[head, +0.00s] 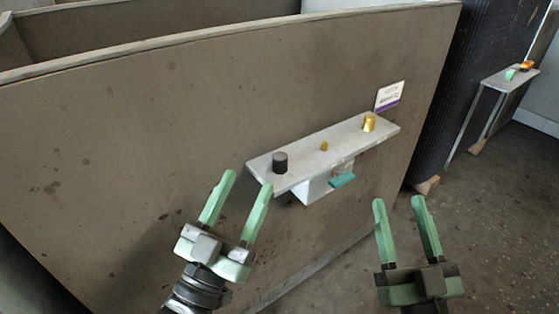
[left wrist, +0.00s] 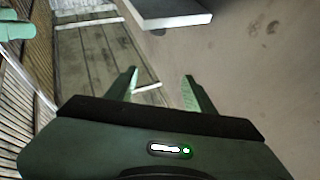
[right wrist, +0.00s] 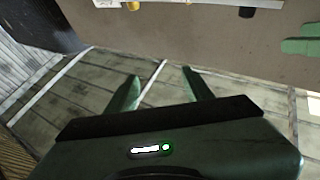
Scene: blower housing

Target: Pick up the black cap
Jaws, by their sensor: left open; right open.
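The black cap (head: 280,162) stands upright on the left end of a light grey shelf (head: 345,137) fixed to the brown panel. In the right wrist view, a dark piece that looks like the cap (right wrist: 247,12) shows at the top edge. My left gripper (head: 249,180) is open and empty, in front of and below the shelf's left end, apart from the cap. My right gripper (head: 398,202) is open and empty, below and right of the shelf. In the left wrist view my left fingers (left wrist: 160,78) are apart with nothing between them.
A small brass piece (head: 324,146) and a larger gold cap (head: 369,122) stand on the shelf. A box with a teal handle (head: 342,180) hangs beneath. A label (head: 390,96) is on the panel (head: 150,120). Another shelf (head: 510,79) stands at far right. The floor (head: 490,200) is clear.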

